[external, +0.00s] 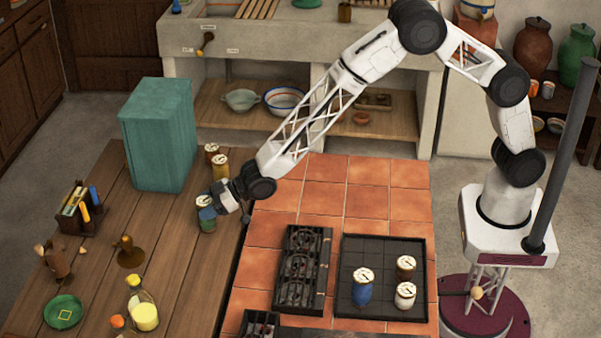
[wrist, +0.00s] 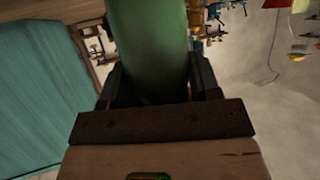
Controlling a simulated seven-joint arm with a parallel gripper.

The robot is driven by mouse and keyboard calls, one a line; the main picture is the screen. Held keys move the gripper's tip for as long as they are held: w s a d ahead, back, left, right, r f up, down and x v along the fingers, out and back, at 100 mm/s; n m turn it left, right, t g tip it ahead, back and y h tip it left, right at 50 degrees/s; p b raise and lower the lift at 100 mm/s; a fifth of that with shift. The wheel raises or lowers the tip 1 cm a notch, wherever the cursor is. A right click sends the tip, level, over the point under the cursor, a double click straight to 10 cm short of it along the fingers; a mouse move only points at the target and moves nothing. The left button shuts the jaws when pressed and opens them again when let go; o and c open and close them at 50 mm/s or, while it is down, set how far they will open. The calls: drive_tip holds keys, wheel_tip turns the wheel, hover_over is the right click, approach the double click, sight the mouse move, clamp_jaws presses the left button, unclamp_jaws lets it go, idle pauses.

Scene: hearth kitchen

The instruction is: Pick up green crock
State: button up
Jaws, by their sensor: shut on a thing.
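The green crock (wrist: 150,40) fills the middle of the wrist view, between the dark fingers of my gripper (wrist: 158,88).
A yellow crock (external: 220,168) and a brown crock (external: 211,152) stand just behind. A tall teal box (external: 158,140) is to the left. A black tray (external: 385,248) on the tiles holds several crocks. The tiles (external: 330,200) behind it are clear.

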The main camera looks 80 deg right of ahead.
sight(206, 200)
drive_tip(key=shift+r, duration=0.25)
drive_tip(key=shift+c, duration=0.3)
drive_tip(key=shift+r, duration=1.5)
drive_tip(key=shift+s+d+r, duration=0.1)
drive_tip(key=shift+s+r, duration=0.05)
drive_tip(key=shift+s, duration=0.15)
drive_tip(key=s+d, duration=0.2)
drive_tip(key=s, duration=0.5)
drive_tip(key=s+d+r, duration=0.1)
drive_tip(key=s+d, duration=0.1)
drive_tip(key=s, duration=0.5)
drive_tip(key=shift+s+d+r, duration=0.15)
drive_tip(key=shift+s+d, duration=0.15)
drive_tip(key=shift+s, duration=0.05)
